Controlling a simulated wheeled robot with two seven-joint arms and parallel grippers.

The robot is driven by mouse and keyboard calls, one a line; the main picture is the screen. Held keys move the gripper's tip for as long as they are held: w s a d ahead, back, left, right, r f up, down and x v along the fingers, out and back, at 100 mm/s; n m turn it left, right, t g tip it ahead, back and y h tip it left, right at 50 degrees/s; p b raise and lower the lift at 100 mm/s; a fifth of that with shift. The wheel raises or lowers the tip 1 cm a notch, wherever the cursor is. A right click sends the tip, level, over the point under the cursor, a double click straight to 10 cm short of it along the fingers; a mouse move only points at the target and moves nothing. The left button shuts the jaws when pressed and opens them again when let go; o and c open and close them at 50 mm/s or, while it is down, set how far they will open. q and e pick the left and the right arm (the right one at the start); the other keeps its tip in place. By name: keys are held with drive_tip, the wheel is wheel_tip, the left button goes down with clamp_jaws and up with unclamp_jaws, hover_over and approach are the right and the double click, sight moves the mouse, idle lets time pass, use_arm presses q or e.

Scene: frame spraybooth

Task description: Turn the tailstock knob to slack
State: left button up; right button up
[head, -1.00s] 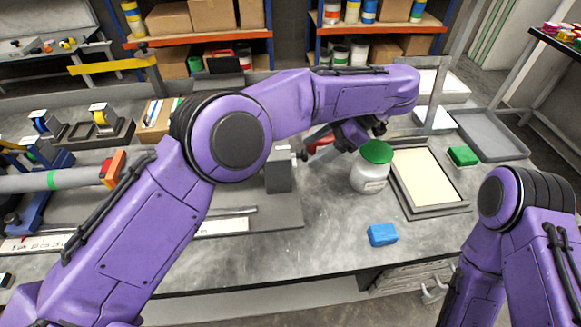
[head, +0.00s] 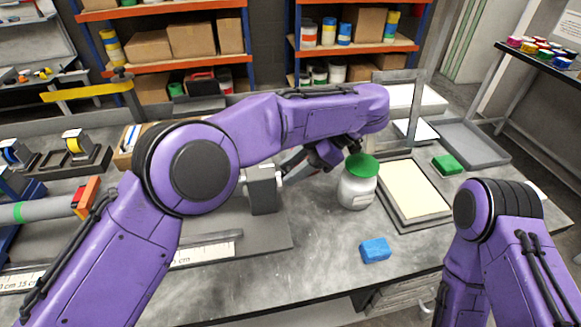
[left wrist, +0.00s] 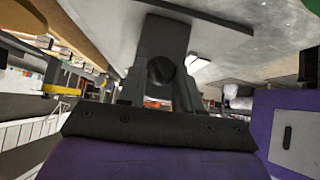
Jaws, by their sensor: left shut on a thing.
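The tailstock (head: 263,196) is a grey block standing on the grey bed plate near the middle of the bench. In the left wrist view it shows as a grey upright (left wrist: 163,35) with a dark round knob (left wrist: 161,69) on its face. My left gripper (head: 284,172) reaches the tailstock from the right, partly hidden below my forearm in the head view. In the left wrist view its two fingers (left wrist: 160,90) stand either side of the knob and are shut on it. The knob's marking is not readable. My right gripper is out of view.
A white jar with a green lid (head: 358,185) stands close to the right of my left gripper. A framed cream panel (head: 413,190), a blue block (head: 375,250) and a green block (head: 447,163) lie farther right. The bench front is mostly clear.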

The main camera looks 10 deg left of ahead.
use_arm(q)
drive_tip(key=shift+s+d+f+n+t+y+b, duration=0.15)
drive_tip(key=shift+n+t+y+b, duration=0.2)
drive_tip(key=shift+t, duration=0.35)
drive_tip(key=shift+s+n+t+y+b, duration=0.2)
drive_tip(key=shift+n+t+y, duration=0.1)
drive_tip(key=shift+n+t, duration=0.3)
drive_tip(key=shift+s+d+f+n+t+y+b, duration=0.1)
drive_tip(key=shift+n+t+y+b, duration=0.2)
drive_tip(key=shift+t, duration=0.5)
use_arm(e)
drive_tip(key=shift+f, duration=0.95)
use_arm(q)
drive_tip(key=shift+t, duration=0.3)
drive_tip(key=o, duration=1)
drive_tip(key=shift+o, duration=0.2)
drive_tip(key=shift+d, duration=0.15)
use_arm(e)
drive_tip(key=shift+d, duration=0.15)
